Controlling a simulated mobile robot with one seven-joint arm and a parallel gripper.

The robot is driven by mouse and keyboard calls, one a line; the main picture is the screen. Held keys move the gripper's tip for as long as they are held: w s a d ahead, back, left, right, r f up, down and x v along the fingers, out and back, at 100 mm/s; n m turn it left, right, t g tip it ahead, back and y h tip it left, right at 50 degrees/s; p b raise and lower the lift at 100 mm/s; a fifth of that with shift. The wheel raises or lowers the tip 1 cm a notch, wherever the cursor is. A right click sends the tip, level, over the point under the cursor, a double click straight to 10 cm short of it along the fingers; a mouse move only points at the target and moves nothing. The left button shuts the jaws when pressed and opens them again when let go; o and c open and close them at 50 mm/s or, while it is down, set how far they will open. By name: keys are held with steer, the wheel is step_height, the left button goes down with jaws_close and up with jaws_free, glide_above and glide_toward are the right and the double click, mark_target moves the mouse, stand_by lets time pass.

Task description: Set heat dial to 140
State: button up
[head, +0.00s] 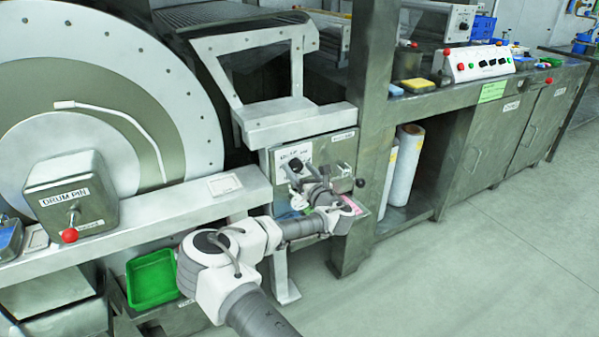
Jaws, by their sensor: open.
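A small grey control box (341,150) hangs below a metal ledge, just left of a steel post. It carries a white plate (284,155) with a black dial (296,165) on it. The plate's lettering and the dial's setting are too small to read, so I cannot tell whether it is the heat dial. My gripper (301,181) is open in front of this box, close below the dial. I cannot tell whether it touches the dial. The gripper and wrist hide the lower part of the box.
A large drum (200,88) and a box marked DRUM PIN (75,195) with a red-knobbed lever stand left. A black-knobbed lever (360,182) juts out right of my gripper. A steel post (372,100) stands close right. A green tray (152,278) is low left. The right floor is clear.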

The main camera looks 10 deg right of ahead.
steer(key=shift+w, duration=0.15)
steer(key=shift+c, duration=0.2)
jaws_close()
